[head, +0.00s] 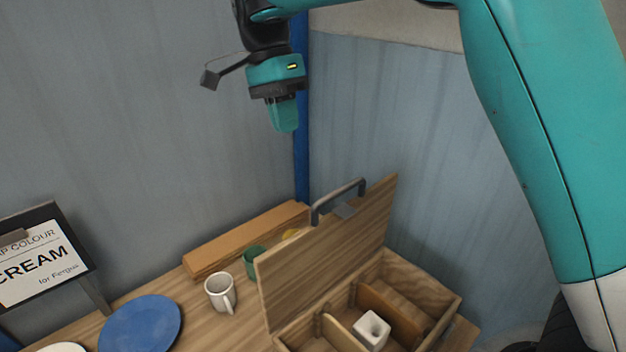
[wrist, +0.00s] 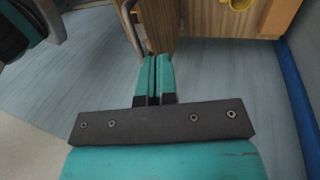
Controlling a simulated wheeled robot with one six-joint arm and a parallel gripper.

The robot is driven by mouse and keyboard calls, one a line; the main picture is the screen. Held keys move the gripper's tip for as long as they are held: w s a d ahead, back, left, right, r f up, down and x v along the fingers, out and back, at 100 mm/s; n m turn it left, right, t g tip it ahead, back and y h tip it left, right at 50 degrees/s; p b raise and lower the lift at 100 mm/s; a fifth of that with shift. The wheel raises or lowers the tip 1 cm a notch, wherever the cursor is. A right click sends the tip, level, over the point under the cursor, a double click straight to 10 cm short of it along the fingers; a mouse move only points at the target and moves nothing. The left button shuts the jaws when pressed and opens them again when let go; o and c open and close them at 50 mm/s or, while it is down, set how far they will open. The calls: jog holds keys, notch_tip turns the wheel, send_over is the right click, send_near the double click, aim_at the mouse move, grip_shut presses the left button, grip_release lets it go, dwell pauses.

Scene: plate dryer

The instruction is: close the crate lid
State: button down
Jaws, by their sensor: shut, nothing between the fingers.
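The wooden crate (head: 452,302) stands on the table at the lower right of the head view, with wooden dividers inside. Its lid (head: 327,262) stands raised, tilted up from the crate, and carries a grey handle (head: 338,200) near its top edge. A white square cup-like block (head: 371,331) sits in one compartment. My gripper (head: 284,128) is shut and empty, pointing down, well above and to the left of the lid's handle. In the wrist view its two teal fingers (wrist: 155,62) are together, with floor beyond and wooden furniture at the top.
A white mug (head: 220,291), a green cup (head: 254,260) and a blue plate (head: 141,325) stand left of the lid. A long wooden block (head: 246,238) lies along the wall. A sign reading CREAM (head: 38,262) stands at the far left.

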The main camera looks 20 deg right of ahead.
jog(key=s+d+f+b, duration=0.2)
jog(key=s+f, duration=0.4)
jog(key=f, duration=0.3)
jog(key=shift+d+f+b, duration=0.3)
jog(key=shift+b, duration=0.35)
jog(key=shift+s+d, duration=0.1)
jog(key=shift+s, duration=0.1)
